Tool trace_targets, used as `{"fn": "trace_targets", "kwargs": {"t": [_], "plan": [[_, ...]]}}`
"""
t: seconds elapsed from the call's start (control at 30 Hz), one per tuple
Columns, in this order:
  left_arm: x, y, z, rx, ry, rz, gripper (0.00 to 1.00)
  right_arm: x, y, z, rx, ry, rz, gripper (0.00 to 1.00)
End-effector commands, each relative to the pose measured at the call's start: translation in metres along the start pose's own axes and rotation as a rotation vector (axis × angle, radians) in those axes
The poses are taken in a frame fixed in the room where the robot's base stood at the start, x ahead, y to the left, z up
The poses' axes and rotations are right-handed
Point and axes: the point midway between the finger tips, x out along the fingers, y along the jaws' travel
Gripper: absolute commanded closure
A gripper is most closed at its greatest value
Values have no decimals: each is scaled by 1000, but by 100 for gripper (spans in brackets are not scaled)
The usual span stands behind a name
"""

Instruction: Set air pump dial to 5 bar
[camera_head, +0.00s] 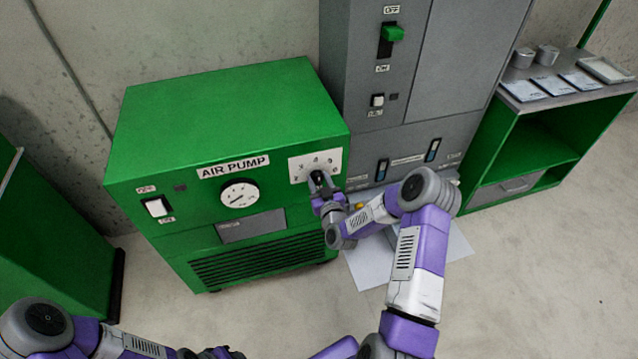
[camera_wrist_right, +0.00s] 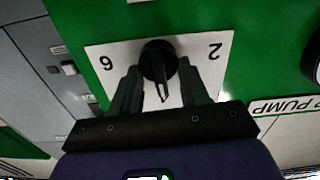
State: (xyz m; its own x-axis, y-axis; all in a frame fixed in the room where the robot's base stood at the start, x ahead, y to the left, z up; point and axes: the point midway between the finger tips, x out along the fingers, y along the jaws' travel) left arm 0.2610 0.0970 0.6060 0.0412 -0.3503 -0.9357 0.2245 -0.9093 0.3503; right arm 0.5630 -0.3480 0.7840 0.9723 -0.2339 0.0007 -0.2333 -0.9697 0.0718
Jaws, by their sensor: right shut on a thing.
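The green air pump (camera_head: 230,110) has a white dial plate (camera_head: 316,163) with numbers on its front at the upper right. In the right wrist view the plate (camera_wrist_right: 100,58) appears upside down, with 6 at left and 2 at right. My left gripper (camera_head: 215,353) is partly visible at the bottom edge.
A round gauge (camera_head: 239,195) and a white rocker switch (camera_head: 157,207) are on the pump front. A grey cabinet (camera_head: 400,90) with a green lever (camera_head: 393,33) stands right beside the pump. A green shelf (camera_head: 540,140) is farther right. A light sheet (camera_head: 370,265) lies on the floor.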

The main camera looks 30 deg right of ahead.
Motion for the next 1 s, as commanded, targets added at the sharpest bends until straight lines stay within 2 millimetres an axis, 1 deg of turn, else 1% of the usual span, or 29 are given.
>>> {"fn": "trace_targets", "kwargs": {"t": [0.1,0.6,0.8,1.0], "plan": [[8,-3,0,0,0,0,57,0,1,2,101,0,0,86],[32,-12,-1,0,0,0,57,-1,5,4,563,-3,1,86],[39,-14,-2,0,0,0,57,-1,6,4,705,-2,1,86],[43,-16,-2,0,0,0,57,-1,6,5,799,-3,0,86]]}}
